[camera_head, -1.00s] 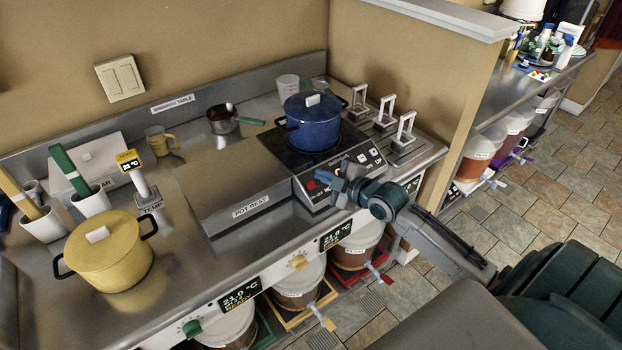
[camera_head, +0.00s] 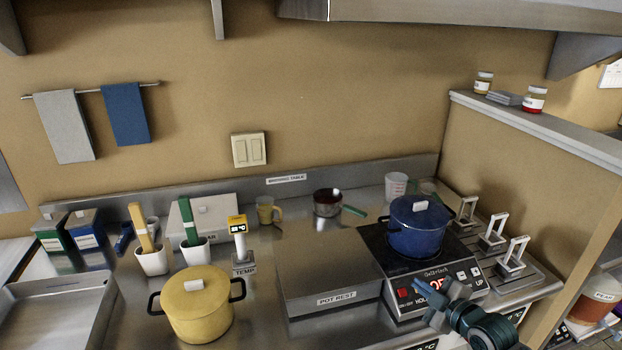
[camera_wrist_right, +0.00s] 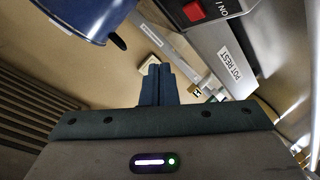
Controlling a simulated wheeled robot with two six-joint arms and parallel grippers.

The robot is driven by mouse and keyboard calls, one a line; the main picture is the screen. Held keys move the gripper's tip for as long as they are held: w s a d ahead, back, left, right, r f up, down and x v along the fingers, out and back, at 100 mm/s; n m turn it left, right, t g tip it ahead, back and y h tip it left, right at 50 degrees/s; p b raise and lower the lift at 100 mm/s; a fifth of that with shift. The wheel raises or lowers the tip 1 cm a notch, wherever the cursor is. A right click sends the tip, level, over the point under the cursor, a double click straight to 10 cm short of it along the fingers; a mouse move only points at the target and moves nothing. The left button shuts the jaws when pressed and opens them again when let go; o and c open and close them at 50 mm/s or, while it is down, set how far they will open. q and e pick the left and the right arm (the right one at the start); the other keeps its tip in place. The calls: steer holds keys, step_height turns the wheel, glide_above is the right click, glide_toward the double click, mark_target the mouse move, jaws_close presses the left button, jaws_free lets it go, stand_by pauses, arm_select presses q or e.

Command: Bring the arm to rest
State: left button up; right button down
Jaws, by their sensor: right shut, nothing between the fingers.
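My right gripper (camera_head: 441,303) comes in from the lower right of the head view, at the front of the hot plate. It is shut and empty, and its closed fingers also show in the right wrist view (camera_wrist_right: 157,85). The blue pot (camera_head: 418,232) with its lid on stands on the hot plate (camera_head: 372,240), and part of it shows at the top left of the wrist view. The hot plate's red button (camera_head: 404,294) is just left of the gripper. The gripper appears apart from the pot. My left gripper is not in view.
A yellow lidded pot (camera_head: 197,318) stands at the front left. The raised pot rest (camera_head: 325,262) between the pots is bare. Several handled metal pieces (camera_head: 492,230) stand right of the hot plate.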

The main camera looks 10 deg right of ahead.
steer(key=s+a+f+m+g+h, duration=0.1)
steer(key=s+a+f+m+g, duration=0.1)
steer(key=s+a+f, duration=0.3)
steer(key=s+a+f+m+g, duration=0.2)
steer(key=s+f+g, duration=0.15)
steer(key=s, duration=0.35)
steer(key=s+a+f+m+g+h, duration=0.1)
steer(key=s+m+g+h, duration=0.2)
steer(key=s, duration=0.6)
steer(key=s+a+f+m+g, duration=0.25)
steer(key=s+m, duration=0.25)
steer(key=s, duration=0.4)
steer(key=d+f+g+b, duration=0.1)
steer(key=d+f+b, duration=0.1)
steer(key=f, duration=1.4)
steer(key=d+f+b, duration=0.2)
steer(key=f, duration=1.4)
steer(key=s+f+b, duration=0.1)
steer(key=s+f, duration=0.8)
steer(key=f, duration=0.2)
steer(key=s+f+g+b, duration=0.1)
steer(key=s+f, duration=0.8)
steer(key=f, duration=0.3)
steer(key=shift+s+d+b, duration=0.15)
steer(key=shift+d+b, duration=0.25)
steer(key=shift+d, duration=0.05)
